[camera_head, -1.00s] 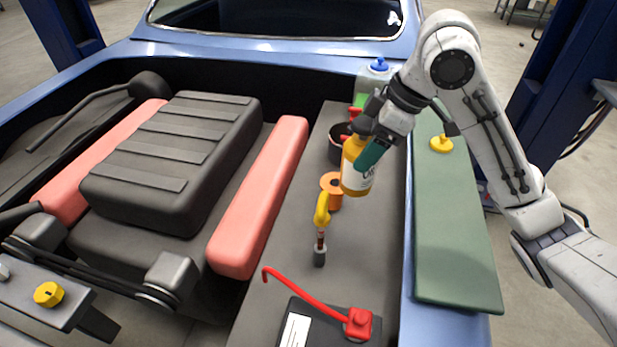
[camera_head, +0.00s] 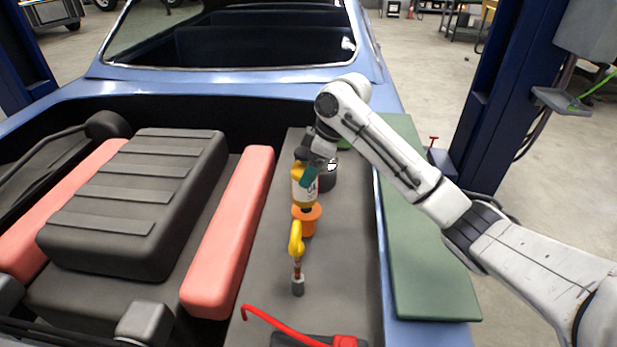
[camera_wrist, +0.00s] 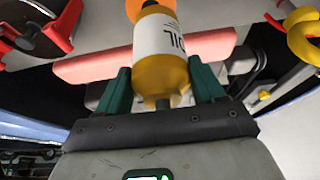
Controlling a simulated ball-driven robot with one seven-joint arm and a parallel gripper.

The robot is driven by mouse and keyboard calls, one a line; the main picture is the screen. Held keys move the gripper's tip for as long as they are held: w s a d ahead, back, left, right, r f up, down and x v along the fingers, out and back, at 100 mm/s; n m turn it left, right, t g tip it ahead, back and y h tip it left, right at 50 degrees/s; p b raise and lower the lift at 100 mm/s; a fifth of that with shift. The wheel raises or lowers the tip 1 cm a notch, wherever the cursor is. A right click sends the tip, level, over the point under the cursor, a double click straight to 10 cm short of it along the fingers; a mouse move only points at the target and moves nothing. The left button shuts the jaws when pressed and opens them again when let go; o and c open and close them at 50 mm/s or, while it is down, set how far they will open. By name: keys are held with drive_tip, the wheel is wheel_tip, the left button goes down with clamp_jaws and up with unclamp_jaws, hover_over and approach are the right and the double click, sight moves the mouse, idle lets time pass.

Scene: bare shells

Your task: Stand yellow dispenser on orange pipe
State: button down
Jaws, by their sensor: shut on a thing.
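The yellow dispenser (camera_head: 302,188), a bottle with a white OIL label, is held roughly upright by my gripper (camera_head: 309,178). In the wrist view my gripper's teal fingers (camera_wrist: 160,88) are shut on both sides of the dispenser (camera_wrist: 165,68). The orange pipe (camera_head: 307,222), a short piece with a wide flanged top, stands on the grey floor of the bay. The dispenser's lower end shows right at the pipe's top opening; I cannot tell whether they touch. In the wrist view part of the orange pipe (camera_wrist: 136,8) shows beyond the dispenser's far end.
A dark round container (camera_head: 327,176) is close behind. A red lever (camera_head: 275,325) lies at the front. A pink bar (camera_head: 228,235) borders the left, a green panel (camera_head: 425,250) the right.

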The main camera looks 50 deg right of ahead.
drive_tip(key=shift+w+d+f+p, duration=0.15)
drive_tip(key=shift+f+p, duration=0.1)
drive_tip(key=shift+f, duration=0.7)
drive_tip(key=shift+w+f+p, duration=0.1)
drive_tip(key=shift+f+p, duration=0.15)
drive_tip(key=shift+f, duration=0.65)
drive_tip(key=shift+f, duration=0.15)
drive_tip(key=shift+c, duration=0.6)
unclamp_jaws()
drive_tip(key=b+v, duration=0.1)
drive_tip(key=v, duration=1.1)
drive_tip(key=shift+b, duration=0.35)
